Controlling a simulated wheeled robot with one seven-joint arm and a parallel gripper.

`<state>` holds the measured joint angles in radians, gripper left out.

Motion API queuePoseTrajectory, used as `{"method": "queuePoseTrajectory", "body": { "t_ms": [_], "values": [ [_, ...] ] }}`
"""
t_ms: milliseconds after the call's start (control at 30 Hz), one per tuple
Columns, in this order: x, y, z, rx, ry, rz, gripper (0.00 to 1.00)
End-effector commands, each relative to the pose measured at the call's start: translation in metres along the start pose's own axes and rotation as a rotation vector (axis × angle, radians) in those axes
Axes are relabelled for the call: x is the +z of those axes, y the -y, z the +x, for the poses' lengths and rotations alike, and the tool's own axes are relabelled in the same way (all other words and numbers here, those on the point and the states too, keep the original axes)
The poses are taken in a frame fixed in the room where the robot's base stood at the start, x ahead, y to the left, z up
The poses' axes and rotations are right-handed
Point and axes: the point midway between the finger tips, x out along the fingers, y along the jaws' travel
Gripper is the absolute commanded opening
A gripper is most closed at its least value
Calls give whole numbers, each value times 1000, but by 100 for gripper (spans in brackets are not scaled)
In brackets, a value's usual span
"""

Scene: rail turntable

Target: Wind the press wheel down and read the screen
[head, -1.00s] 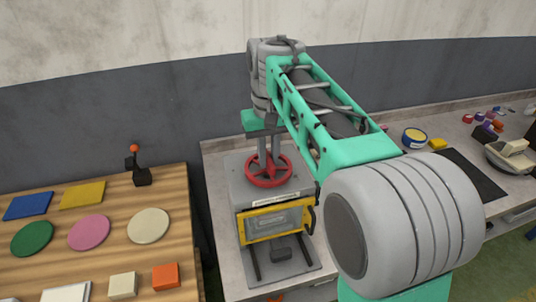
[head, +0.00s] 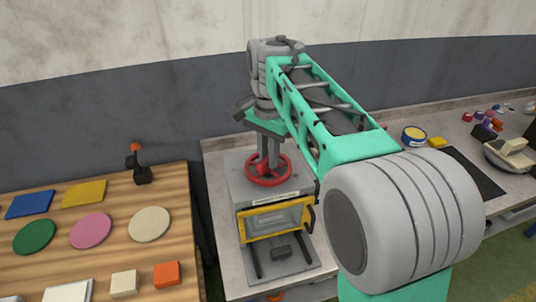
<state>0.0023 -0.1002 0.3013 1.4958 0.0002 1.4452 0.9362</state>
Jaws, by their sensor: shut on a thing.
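The red press wheel (head: 285,179) lies flat on top of a grey press (head: 234,186) on the bench. My gripper (head: 267,164) points down at the wheel from above. Its fingers are shut on the wheel near its middle; the exact contact is small and partly hidden. On the front of the press is a yellow-framed panel (head: 246,228) with a grey inner face and a dark handle at its right. A pale label strip (head: 276,199) sits above it. I cannot make out any reading on the press.
A wooden table (head: 120,212) at the left holds coloured plates, discs, blocks and a small dark stand with an orange ball (head: 136,147). A dark mat (head: 470,170), a tape-like roll (head: 414,136) and a scale-like device lie on the bench at right. My arm covers the bench middle.

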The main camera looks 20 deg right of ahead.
Motion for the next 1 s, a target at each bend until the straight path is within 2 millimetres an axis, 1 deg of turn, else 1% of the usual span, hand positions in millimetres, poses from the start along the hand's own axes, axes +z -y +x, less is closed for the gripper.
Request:
{"method": "queuePoseTrajectory", "body": {
  "t_ms": [200,500,733,1000],
  "values": [
    [0,0,-1,-2,-1,202,0],
    [0,0,-1,-3,-1,433,0],
    [0,0,-1,-3,-1,537,0],
    [0,0,-1,-3,-1,581,0]
  ]
}}
